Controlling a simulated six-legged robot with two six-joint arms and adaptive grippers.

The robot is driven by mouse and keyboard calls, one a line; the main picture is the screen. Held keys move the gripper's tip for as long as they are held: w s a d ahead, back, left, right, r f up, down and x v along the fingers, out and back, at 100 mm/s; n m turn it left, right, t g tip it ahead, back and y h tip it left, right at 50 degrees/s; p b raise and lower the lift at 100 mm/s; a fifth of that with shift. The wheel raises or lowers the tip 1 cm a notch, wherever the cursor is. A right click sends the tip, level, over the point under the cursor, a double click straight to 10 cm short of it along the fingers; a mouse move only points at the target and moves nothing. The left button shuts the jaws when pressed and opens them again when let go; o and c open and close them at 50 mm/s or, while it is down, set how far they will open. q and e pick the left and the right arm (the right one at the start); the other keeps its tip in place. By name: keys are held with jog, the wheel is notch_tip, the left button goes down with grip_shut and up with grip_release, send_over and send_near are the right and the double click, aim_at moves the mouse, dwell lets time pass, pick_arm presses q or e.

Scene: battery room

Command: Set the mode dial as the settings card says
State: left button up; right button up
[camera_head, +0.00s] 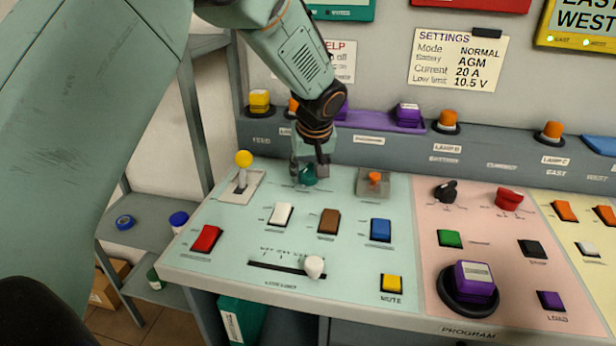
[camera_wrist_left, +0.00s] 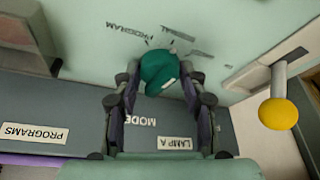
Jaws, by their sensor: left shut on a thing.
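The settings card (camera_head: 458,61) on the back wall reads Mode NORMAL, Battery AGM, Current 20 A, Low limit 10.5 V. The teal mode dial (camera_head: 308,177) is at the back of the pale green panel. My left gripper (camera_head: 309,170) reaches down from above and is shut on this dial. In the left wrist view the dial (camera_wrist_left: 160,70) sits between the fingers of the left gripper (camera_wrist_left: 160,88), beside the MODE label. Small printed words surround the dial; one reads PROGRAM, another is only partly legible. The dial's pointer is hard to make out. My right gripper is not in view.
A yellow-knobbed lever (camera_head: 243,160) stands close left of the dial; its knob (camera_wrist_left: 278,113) also shows in the left wrist view. An orange button on a grey base (camera_head: 375,180) is close right. Rocker switches and a white slider knob (camera_head: 314,266) lie nearer.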

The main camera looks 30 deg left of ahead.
pick_arm(q)
jog(key=shift+w+r+n+y+b, duration=0.2)
jog(key=shift+n+y+b, duration=0.1)
jog(key=shift+n, duration=0.6)
jog(key=o, duration=1.1)
jog(key=shift+s+f, duration=0.1)
jog(key=shift+o, duration=0.2)
jog(key=v, duration=1.2)
